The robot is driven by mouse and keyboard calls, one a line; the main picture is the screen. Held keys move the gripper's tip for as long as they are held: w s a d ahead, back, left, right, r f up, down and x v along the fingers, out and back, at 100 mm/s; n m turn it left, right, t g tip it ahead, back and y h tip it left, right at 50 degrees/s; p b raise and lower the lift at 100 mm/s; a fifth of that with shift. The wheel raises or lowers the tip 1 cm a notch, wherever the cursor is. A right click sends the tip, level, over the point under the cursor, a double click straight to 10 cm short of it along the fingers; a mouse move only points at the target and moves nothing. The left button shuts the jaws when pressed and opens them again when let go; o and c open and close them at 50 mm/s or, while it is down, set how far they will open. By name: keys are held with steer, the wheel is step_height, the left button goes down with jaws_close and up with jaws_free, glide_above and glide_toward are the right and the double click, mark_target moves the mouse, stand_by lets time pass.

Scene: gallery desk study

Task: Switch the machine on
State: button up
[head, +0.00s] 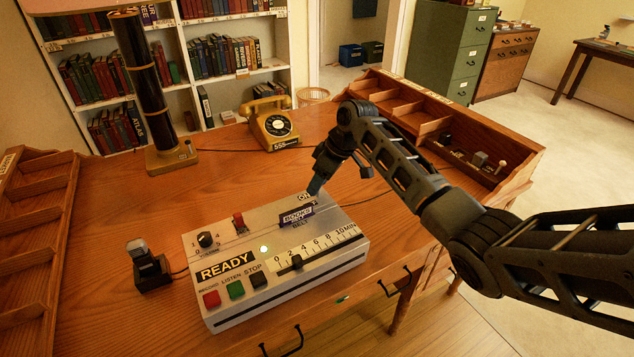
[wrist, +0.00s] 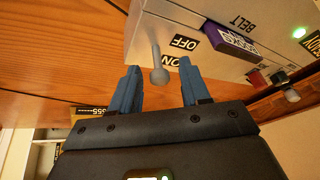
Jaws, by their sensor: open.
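The machine (head: 340,262) is a pale metal box on the wooden desk, with a READY label and a lit green light (head: 264,249). A grey round-tipped lever (wrist: 156,58) stands beside its OFF and ON labels in the wrist view. My gripper (wrist: 158,76) is open, with one blue finger on each side of the lever's knob. The fingers look apart from the knob. In the head view my gripper (head: 316,187) is at the machine's far right corner and hides the lever. I cannot tell which label the lever is set to.
A purple BOOKS block (head: 297,215) sits in the machine's belt slot close to the lever. A red switch (head: 239,222), a dial (head: 207,240) and coloured buttons are on the top. A yellow telephone (head: 277,126) and a lamp (head: 171,158) stand behind.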

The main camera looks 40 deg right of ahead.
steer(key=shift+w+a+f, duration=0.15)
steer(key=shift+w+f, duration=0.05)
steer(key=shift+f, duration=0.45)
jaws_close()
